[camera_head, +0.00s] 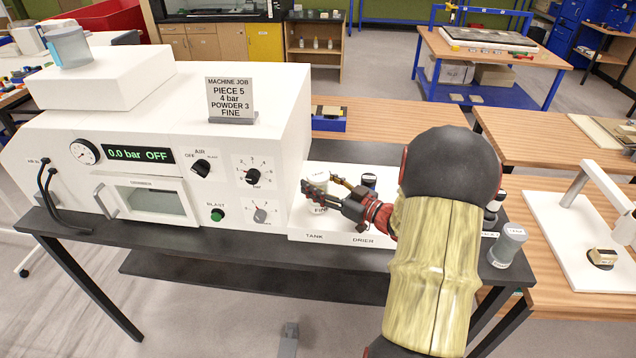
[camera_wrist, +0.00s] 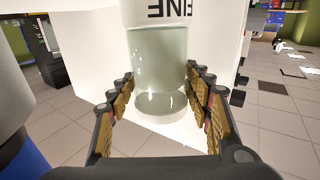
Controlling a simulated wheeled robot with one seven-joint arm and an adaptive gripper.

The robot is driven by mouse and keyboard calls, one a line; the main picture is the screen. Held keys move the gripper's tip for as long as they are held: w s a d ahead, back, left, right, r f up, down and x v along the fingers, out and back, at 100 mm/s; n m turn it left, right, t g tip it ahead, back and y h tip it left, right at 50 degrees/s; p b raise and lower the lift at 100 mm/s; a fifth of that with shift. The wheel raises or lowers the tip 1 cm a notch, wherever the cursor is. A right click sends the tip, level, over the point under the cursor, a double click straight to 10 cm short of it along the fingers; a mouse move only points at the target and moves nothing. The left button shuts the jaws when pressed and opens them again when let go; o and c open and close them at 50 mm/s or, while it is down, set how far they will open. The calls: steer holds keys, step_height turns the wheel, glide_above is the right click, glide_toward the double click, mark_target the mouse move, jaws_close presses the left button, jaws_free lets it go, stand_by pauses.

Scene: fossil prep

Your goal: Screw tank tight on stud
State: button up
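The tank (camera_head: 319,209) is a pale see-through cup with a white band marked FINE. It stands at the TANK label on the white plate (camera_head: 300,232), right of the blasting machine. My gripper (camera_head: 322,190) reaches it from the right. The stud is hidden, so I cannot tell how tightly the tank sits.
The machine (camera_head: 150,150) reads 0.0 bar OFF. A sign (camera_head: 231,100) on it says PIECE 5, 4 bar, POWDER 3 FINE. A dark-topped jar (camera_head: 369,181) stands close behind my gripper. Another cup (camera_head: 508,246) stands at the bench's right end.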

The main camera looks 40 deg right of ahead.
steer(key=o, duration=0.5)
steer(key=shift+c, duration=0.2)
steer(key=shift+s+d+p, duration=0.2)
steer(key=shift+s+p, duration=0.05)
steer(key=shift+s, duration=1.05)
steer(key=shift+s+d+p, duration=0.2)
steer(key=shift+s+p, duration=0.05)
steer(key=shift+s, duration=1.1)
steer(key=shift+s+d+p, duration=0.2)
steer(key=shift+s+p, duration=0.05)
steer(key=shift+s, duration=1.05)
steer(key=shift+r, duration=0.2)
